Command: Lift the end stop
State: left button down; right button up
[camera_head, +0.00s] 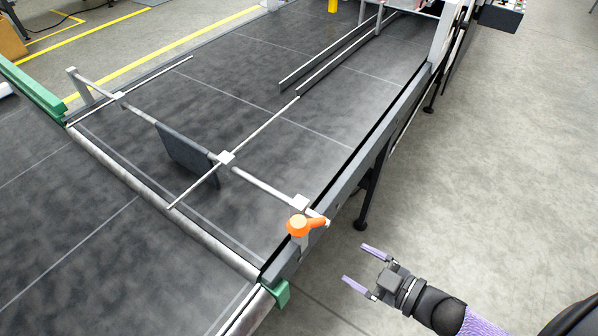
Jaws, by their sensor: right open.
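The end stop shows as a dark flat plate (187,154) hanging from a pale crossbar (259,185) that spans the dark belt. A white block (226,158) on the crossbar carries a thin rod running along the belt. An orange clamp handle (300,225) sits at the crossbar's near right end, on the side rail. My right gripper (358,266) is open and empty, with purple fingers pointing left. It is outside the rail, to the lower right of the orange handle and apart from it. My left gripper is not in view.
The machine's grey side rail (340,190) runs along the belt (260,110), with a black leg (367,200) below it. A green bracket (278,292) sits at the rail's near end. The concrete floor (480,180) to the right is clear.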

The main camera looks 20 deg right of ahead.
aim_at(297, 225)
jog(key=a+r+n+y+p, duration=0.3)
jog(key=a+r+y, duration=0.15)
jog(key=r, duration=0.85)
jog(key=shift+g, duration=0.4)
jog(key=x, duration=0.8)
jog(key=shift+w+a+f, duration=0.15)
jog(key=shift+a+f, duration=0.25)
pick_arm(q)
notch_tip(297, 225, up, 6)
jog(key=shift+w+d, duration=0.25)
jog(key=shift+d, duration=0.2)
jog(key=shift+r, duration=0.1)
pick_arm(e)
grip_shut()
